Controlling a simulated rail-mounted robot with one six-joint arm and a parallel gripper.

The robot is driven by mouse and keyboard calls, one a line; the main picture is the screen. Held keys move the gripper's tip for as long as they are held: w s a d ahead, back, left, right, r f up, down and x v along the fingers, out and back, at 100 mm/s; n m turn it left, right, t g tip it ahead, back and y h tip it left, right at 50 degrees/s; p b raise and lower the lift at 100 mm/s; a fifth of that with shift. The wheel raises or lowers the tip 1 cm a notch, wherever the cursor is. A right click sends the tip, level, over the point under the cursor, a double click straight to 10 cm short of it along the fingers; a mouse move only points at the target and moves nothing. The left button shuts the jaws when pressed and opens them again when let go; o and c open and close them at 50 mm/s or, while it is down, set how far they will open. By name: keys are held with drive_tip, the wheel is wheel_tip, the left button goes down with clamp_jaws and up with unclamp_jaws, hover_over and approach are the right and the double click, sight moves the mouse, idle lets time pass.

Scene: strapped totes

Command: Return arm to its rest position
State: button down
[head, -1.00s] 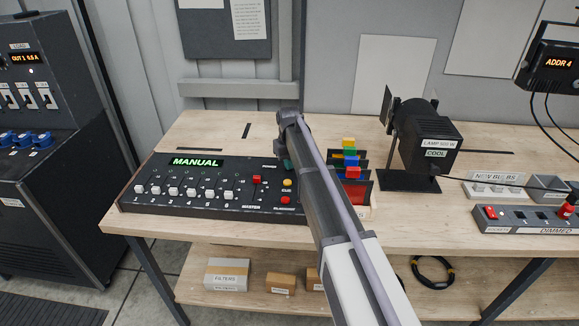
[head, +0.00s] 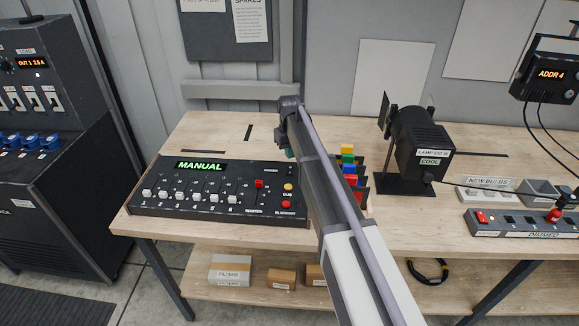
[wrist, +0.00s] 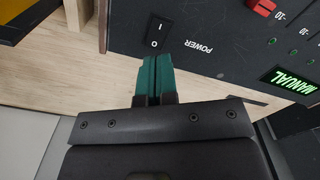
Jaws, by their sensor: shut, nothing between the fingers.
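My gripper shows in the wrist view (wrist: 153,75) as two teal fingers pressed together with nothing between them. In the head view only a bit of teal (head: 290,153) shows beside my arm, and the rest is hidden. The fingertips appear close to the black rocker switch (wrist: 157,32) marked POWER on the control console (wrist: 200,20); I cannot tell whether they touch it. The console's green display (head: 200,166) reads MANUAL.
Colored-tabbed cards (head: 349,171) stand right of my arm, partly hidden by it. A lamp (head: 422,140) labelled COOL and a power strip (head: 520,222) sit farther right. A dark cabinet (head: 55,190) stands left. Bare bench top (head: 215,135) lies behind the console.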

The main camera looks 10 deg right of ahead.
drive_tip(key=s+m, duration=0.2)
drive_tip(key=s, duration=3.1)
drive_tip(key=shift+s+f+m, duration=0.2)
drive_tip(key=shift+s+m, duration=0.05)
drive_tip(key=shift+m, duration=0.15)
